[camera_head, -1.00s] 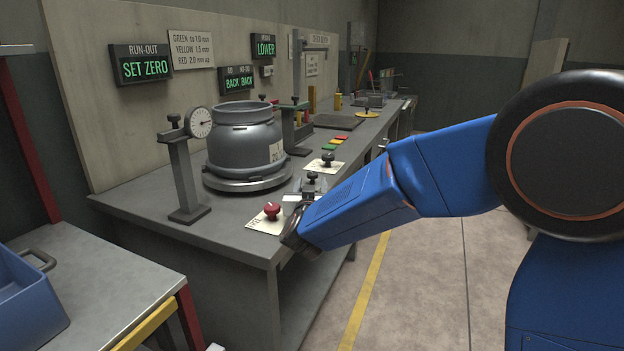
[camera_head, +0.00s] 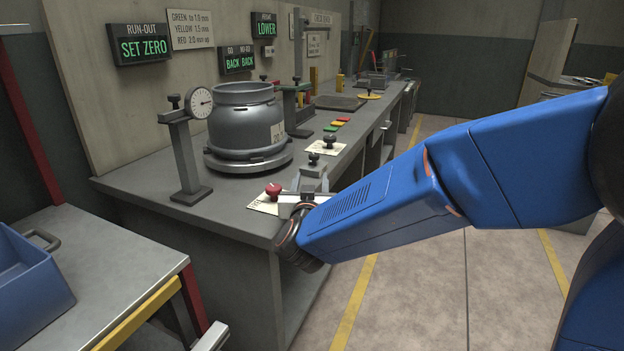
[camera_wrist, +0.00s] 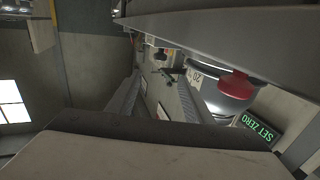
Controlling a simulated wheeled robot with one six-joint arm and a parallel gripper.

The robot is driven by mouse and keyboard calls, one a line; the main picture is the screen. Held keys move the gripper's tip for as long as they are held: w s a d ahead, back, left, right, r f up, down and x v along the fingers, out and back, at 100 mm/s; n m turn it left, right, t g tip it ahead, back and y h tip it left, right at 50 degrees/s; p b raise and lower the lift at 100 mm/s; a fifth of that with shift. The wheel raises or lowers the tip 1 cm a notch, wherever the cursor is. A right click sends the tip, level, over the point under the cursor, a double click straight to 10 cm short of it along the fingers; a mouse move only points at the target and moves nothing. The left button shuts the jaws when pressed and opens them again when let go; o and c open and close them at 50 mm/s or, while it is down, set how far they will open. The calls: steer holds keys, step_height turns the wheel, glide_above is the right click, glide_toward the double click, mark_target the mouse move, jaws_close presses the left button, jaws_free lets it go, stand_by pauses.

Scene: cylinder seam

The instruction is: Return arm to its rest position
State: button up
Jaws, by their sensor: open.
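My blue arm (camera_head: 370,205) reaches in from the right, with its dark wrist (camera_head: 298,245) low beside the front edge of the grey bench (camera_head: 240,215). I cannot tell whether anything touches.
A grey cylinder (camera_head: 245,120) sits on a round base, beside a dial gauge stand (camera_head: 188,160). A black knob on a white card (camera_head: 328,142) is on the bench. A blue bin (camera_head: 25,280) stands at left. Open floor (camera_head: 425,290) lies right of the bench.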

steer(key=s+d+n+g+y, duration=0.2)
steer(key=s+d+g+y, duration=0.4)
steer(key=d, duration=0.7)
steer(key=s+d+f+m+g+h, duration=0.1)
steer(key=s+d+f+g+h, duration=0.2)
steer(key=s+d, duration=0.7)
steer(key=s+d+f+m+g+h, duration=0.1)
steer(key=s+d+f+g+h, duration=0.2)
steer(key=s+d+f, duration=0.3)
steer(key=s+d+g, duration=0.1)
steer(key=s+d, duration=0.4)
steer(key=s, duration=0.7)
steer(key=shift+s+d+f, duration=0.2)
steer(key=shift+s+f, duration=0.1)
steer(key=shift+w, duration=0.1)
